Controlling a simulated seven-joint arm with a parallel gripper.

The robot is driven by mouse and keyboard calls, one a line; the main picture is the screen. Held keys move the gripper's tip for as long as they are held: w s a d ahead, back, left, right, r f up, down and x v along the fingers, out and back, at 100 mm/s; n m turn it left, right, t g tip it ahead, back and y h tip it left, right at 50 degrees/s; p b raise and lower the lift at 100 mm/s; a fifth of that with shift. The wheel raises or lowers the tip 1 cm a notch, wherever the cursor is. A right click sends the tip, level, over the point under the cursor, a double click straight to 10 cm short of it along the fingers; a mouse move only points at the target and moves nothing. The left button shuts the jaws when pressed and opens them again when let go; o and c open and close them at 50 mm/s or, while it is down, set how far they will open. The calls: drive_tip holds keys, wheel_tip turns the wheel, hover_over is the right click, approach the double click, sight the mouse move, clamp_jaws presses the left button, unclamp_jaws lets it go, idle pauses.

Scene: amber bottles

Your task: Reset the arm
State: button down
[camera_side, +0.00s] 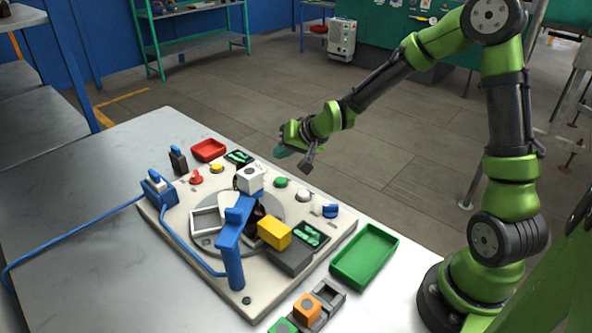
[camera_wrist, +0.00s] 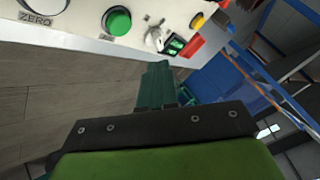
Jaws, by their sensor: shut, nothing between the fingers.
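My green arm reaches in from the right in the side view. My gripper (camera_side: 284,152) is above the far edge of the board, clear of everything on it. In the wrist view my gripper (camera_wrist: 157,70) shows as dark green fingers close together, with nothing between them. The fingertips there lie beside the board's edge, below a green button (camera_wrist: 117,20) and a small silver switch (camera_wrist: 155,38). The light board (camera_side: 250,300) with its round turntable lies on the table. Amber bottles cannot be made out clearly; a dark rounded item (camera_side: 257,213) is partly hidden behind the blue post.
A blue post with an arm (camera_side: 234,262) stands up from the board. A white cube (camera_side: 250,178) and a yellow block (camera_side: 274,232) are near it. A green tray (camera_side: 364,256) is at right, a red tray (camera_side: 208,150) at the back. Air beyond the board is free.

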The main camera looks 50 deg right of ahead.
drive_tip(key=shift+r, duration=0.1)
drive_tip(key=shift+s+a+f, duration=0.15)
drive_tip(key=shift+s+f, duration=0.05)
drive_tip(key=s+g, duration=0.1)
drive_tip(key=s, duration=0.1)
drive_tip(key=s+f+g, duration=0.1)
drive_tip(key=shift+s+f+n, duration=0.2)
drive_tip(key=shift+s+n, duration=0.1)
drive_tip(key=shift+s, duration=0.05)
drive_tip(key=s+a+r+n, duration=0.1)
drive_tip(key=s+a+r, duration=0.1)
drive_tip(key=s+r, duration=0.5)
drive_tip(key=s+a+r+n+y, duration=0.1)
drive_tip(key=s+a+r+n, duration=0.1)
drive_tip(key=s+r, duration=0.6)
drive_tip(key=s+a, duration=0.1)
drive_tip(key=s, duration=0.5)
drive_tip(key=shift+s+a+r, duration=0.15)
drive_tip(key=shift+s+r, duration=0.05)
